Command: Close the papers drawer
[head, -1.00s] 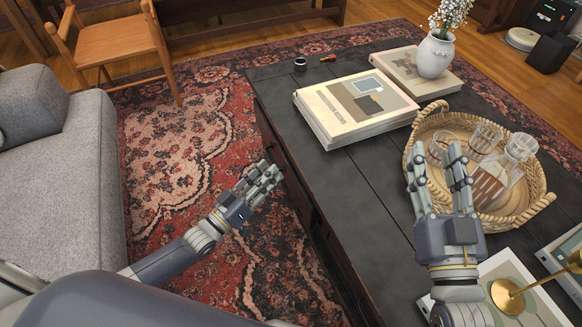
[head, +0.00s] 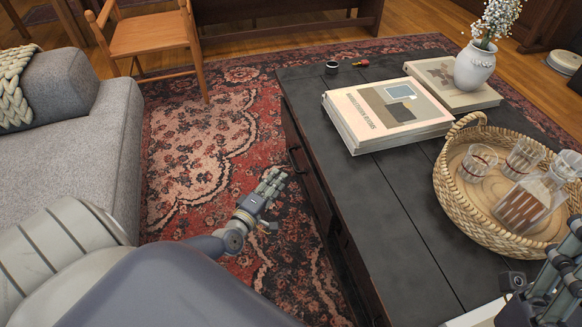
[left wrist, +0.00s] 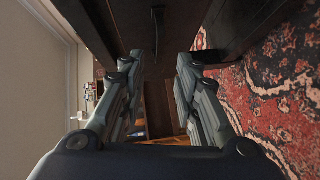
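The black coffee table (head: 385,195) fills the middle of the head view. Its side facing left carries dark drawer fronts and a handle (head: 303,165), seen steeply from above; I cannot tell how far the papers drawer stands out. No papers can be made out. My left gripper (head: 274,180) is low beside this side, over the rug. In the left wrist view its two fingers (left wrist: 158,95) are apart with nothing between them, facing a dark wooden panel (left wrist: 165,55) with a small dark fitting. My right gripper (head: 565,265) is cut off at the lower right, above the table.
On the table are stacked books (head: 385,112), a wicker tray (head: 462,205) with glasses and a decanter, and a flower vase (head: 474,68). A grey sofa (head: 95,145) is at left and a wooden chair (head: 150,35) behind. Patterned rug (head: 195,150) lies free between sofa and table.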

